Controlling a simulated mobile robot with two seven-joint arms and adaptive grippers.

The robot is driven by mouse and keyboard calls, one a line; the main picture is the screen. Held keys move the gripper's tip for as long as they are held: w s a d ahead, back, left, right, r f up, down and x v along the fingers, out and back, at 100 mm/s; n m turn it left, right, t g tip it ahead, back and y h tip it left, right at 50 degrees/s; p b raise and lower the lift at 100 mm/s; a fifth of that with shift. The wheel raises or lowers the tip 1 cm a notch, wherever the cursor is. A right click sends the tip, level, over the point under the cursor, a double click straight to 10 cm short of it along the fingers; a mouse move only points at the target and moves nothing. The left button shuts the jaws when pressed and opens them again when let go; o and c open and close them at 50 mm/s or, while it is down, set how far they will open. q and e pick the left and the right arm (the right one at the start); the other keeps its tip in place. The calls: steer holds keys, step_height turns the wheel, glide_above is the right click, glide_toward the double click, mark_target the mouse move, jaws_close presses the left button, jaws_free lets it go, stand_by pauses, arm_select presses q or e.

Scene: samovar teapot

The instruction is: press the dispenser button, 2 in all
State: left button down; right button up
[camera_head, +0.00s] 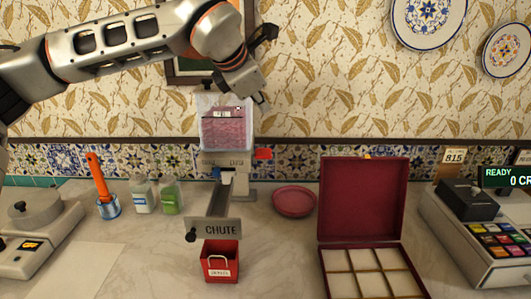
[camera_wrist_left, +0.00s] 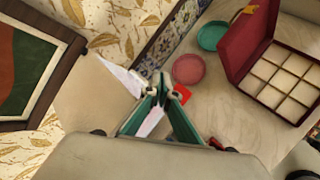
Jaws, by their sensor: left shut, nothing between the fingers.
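The dispenser (camera_head: 226,130) stands at the back of the counter, with a clear hopper of pinkish contents above a sloping chute. Its red button (camera_head: 263,154) sticks out on the right side, below the hopper. The button also shows in the left wrist view (camera_wrist_left: 183,93), just right of my fingertips. My left gripper (camera_head: 262,100) is shut and empty, above the button at the hopper's upper right, apart from the button. The same gripper fills the middle of the left wrist view (camera_wrist_left: 157,82). My right gripper is in neither view.
A red bin (camera_head: 220,274) stands under the chute sign. A pink dish (camera_head: 294,188) and an open maroon box (camera_head: 319,240) with compartments lie to the right. Jars (camera_head: 168,198) and an orange-handled tool (camera_head: 98,175) stand left. A register (camera_head: 474,228) is far right.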

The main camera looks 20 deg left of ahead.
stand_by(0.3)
arm_select(q)
steer(key=b, duration=0.4)
glide_above(262, 153)
step_height(262, 153, down, 7)
steer(key=shift+w+r, duration=0.1)
steer(key=shift+w, duration=0.05)
steer(key=shift+f, duration=0.4)
steer(key=shift+f+b, duration=0.45)
steer(key=shift+b, duration=0.05)
steer(key=shift+f, duration=0.15)
